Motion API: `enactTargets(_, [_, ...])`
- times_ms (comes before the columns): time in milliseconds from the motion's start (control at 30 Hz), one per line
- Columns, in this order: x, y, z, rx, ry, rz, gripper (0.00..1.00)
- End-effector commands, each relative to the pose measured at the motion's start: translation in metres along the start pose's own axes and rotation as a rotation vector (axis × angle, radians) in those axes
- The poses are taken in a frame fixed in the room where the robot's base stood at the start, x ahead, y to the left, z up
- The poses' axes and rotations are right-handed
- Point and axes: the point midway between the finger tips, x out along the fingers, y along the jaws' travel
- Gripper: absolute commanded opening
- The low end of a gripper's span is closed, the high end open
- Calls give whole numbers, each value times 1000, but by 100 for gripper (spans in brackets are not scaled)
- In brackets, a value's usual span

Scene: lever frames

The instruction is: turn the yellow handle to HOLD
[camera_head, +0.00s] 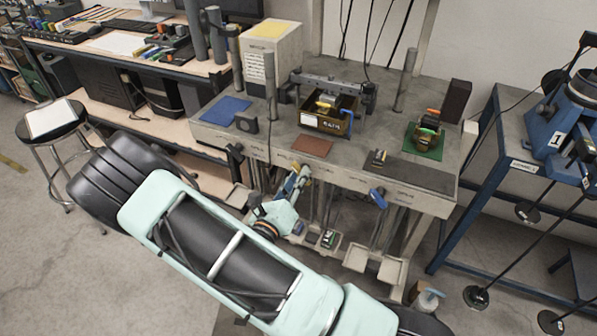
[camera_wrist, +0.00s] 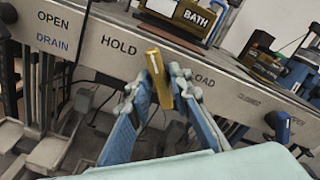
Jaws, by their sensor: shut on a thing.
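The yellow handle (camera_wrist: 157,75) is a flat bar on the front edge of the grey bench. It is upright but tilted a little, its top leaning left. It stands between the printed words HOLD (camera_wrist: 118,45) on its left and LOAD (camera_wrist: 203,81) on its right. My gripper (camera_wrist: 160,86) is shut on the handle, one finger on each side. The handle's pivot is not clear. In the head view my gripper (camera_head: 296,180) is at the bench's front edge, and the handle is mostly hidden there.
A dark container marked BATH (camera_wrist: 190,15) stands on the bench (camera_head: 225,133) above the handle. Pale pedals (camera_head: 355,258) and rods hang below the edge, close to my arm. OPEN and DRAIN are printed farther left.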

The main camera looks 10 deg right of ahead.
Motion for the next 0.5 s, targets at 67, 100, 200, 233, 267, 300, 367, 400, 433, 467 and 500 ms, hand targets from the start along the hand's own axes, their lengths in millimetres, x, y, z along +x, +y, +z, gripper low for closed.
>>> enactTargets(67, [0, -1, 1, -40, 1, 1, 0])
enactTargets(100, [0, 0, 1, -58, 1, 1, 0])
enactTargets(200, [0, 0, 0, -92, 1, 2, 0])
enactTargets(233, [0, 0, 0, -99, 1, 2, 0])
enactTargets(267, [0, 0, 0, -106, 1, 2, 0])
enactTargets(300, [0, 0, 0, -115, 1, 2, 0])
enactTargets(367, [0, 0, 0, -124, 1, 2, 0])
enactTargets(400, [0, 1, 0, -128, 1, 2, 0])
enactTargets(433, [0, 1, 0, -131, 1, 2, 0])
enactTargets(467, [0, 1, 0, -133, 1, 2, 0])
enactTargets(500, [0, 1, -1, -135, 1, 2, 0])
